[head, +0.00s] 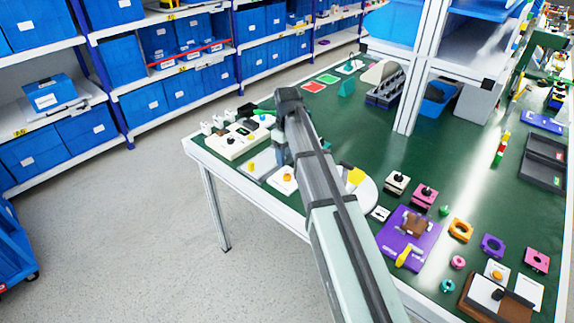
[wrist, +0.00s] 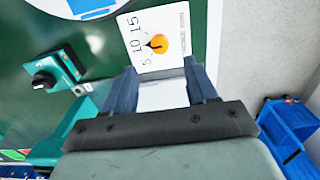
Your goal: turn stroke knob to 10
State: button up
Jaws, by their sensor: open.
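The stroke knob (wrist: 156,44) is orange and sits on a white plate (wrist: 178,20) printed with 5, 10, 15 and a label that seems to read stroke mm. A small dark tip on the knob faces the numbers, near 10 and 5; the exact setting is too small to tell. In the head view the orange knob (head: 287,177) stands near the table's front edge, just below my gripper (head: 281,157). In the wrist view my gripper (wrist: 160,70) is open and empty, its fingers apart and short of the knob in the picture.
A teal block with a black knob (wrist: 44,80) lies left in the wrist view. A white box with buttons (head: 238,138) stands left of my gripper. A purple plate (head: 420,231) and several small parts lie to the right. A blue cart (wrist: 285,125) is beyond the table.

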jog(key=shift+r, duration=2.85)
